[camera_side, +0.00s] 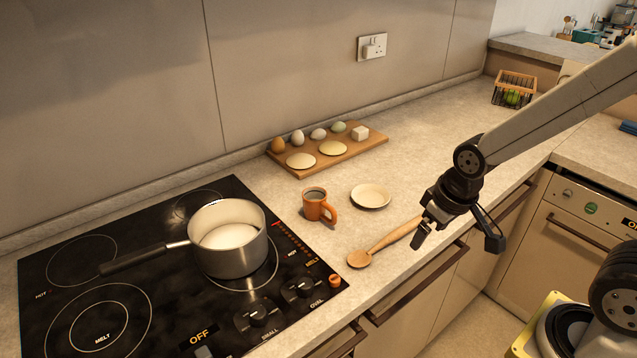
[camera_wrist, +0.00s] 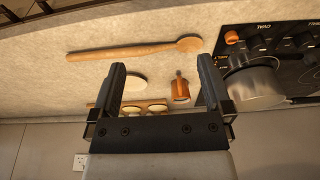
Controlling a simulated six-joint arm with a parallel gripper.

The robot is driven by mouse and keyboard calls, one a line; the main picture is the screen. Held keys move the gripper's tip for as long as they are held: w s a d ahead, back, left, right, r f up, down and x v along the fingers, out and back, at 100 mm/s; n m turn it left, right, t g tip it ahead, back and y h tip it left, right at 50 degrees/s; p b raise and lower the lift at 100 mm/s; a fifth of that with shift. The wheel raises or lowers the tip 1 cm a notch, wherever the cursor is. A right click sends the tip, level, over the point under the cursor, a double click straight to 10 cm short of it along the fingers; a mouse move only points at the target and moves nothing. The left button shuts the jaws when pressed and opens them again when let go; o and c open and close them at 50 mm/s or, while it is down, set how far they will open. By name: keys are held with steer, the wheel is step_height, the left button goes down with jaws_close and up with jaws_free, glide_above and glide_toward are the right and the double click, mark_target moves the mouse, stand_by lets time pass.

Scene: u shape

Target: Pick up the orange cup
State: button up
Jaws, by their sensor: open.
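The orange cup (camera_side: 316,205) stands upright on the counter, just right of the black cooktop, with its handle toward the lower right and a dark inside. It also shows in the wrist view (camera_wrist: 180,90), between the two fingers and close to the right-hand one in the picture. My gripper (camera_side: 457,241) is open and empty, above the counter's front edge, to the right of the cup and apart from it. Both fingers of my gripper (camera_wrist: 163,82) show in the wrist view with nothing between them at close range.
A wooden spoon (camera_side: 385,243) lies between the cup and my gripper. A small pale saucer (camera_side: 370,196) sits right of the cup. A steel pot (camera_side: 230,250) stands on the cooktop (camera_side: 150,318). A wooden board (camera_side: 365,148) with eggs is behind.

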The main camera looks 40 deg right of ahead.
steer(key=w+d+r+m+t+y, duration=0.15)
steer(key=w+m+y, duration=0.45)
steer(key=w+m, duration=0.65)
steer(key=w+d+r+m+t+y, duration=0.1)
steer(key=w+d+r+m+y, duration=0.15)
steer(key=w+m+y, duration=0.95)
steer(key=n+h, duration=0.3)
steer(key=h, duration=0.2)
glide_toward(317, 205)
steer(key=shift+m+g, duration=0.25)
steer(key=w+f, duration=0.2)
steer(key=w, duration=0.1)
steer(key=shift+w+f, duration=0.1)
steer(key=shift+f, duration=0.5)
steer(key=shift+x, duration=4)
steer(key=shift+d, duration=0.1)
steer(key=c, duration=1.2)
